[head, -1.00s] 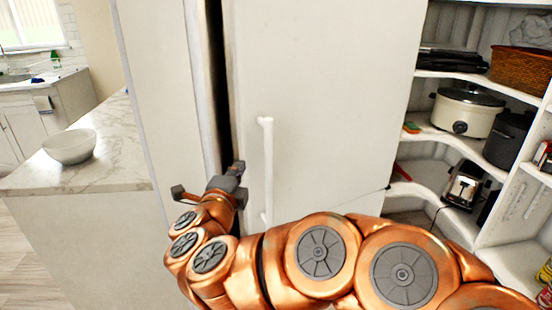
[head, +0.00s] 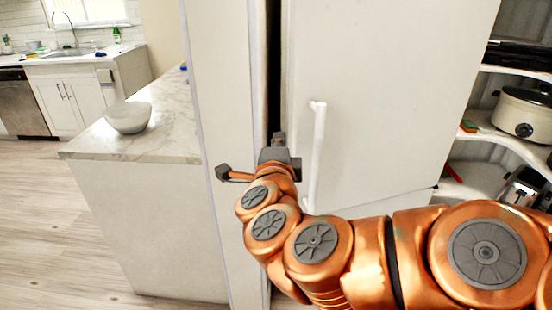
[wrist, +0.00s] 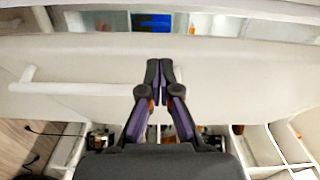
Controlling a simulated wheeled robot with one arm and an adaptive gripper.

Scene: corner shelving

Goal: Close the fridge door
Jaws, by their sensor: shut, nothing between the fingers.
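The white fridge door (head: 390,100) stands slightly ajar. A dark gap runs down its left edge, beside the pale fridge side panel (head: 228,130). The white vertical door handle (head: 317,155) is near that edge. My gripper (head: 279,143) is at the gap side of the door, left of the handle and not holding it. In the wrist view my gripper (wrist: 160,72) has its fingertips together, with nothing between them, over the door's pale face. The handle (wrist: 65,88) lies to the left there. Part of the fridge interior (wrist: 165,22) shows above the door. Whether the fingertips touch the door, I cannot tell.
A marble counter (head: 165,130) with a white bowl (head: 129,117) stands left of the fridge. Corner shelves (head: 490,145) with a slow cooker (head: 523,115) and a toaster (head: 524,187) are at the right. Wooden floor (head: 75,240) is clear at the left.

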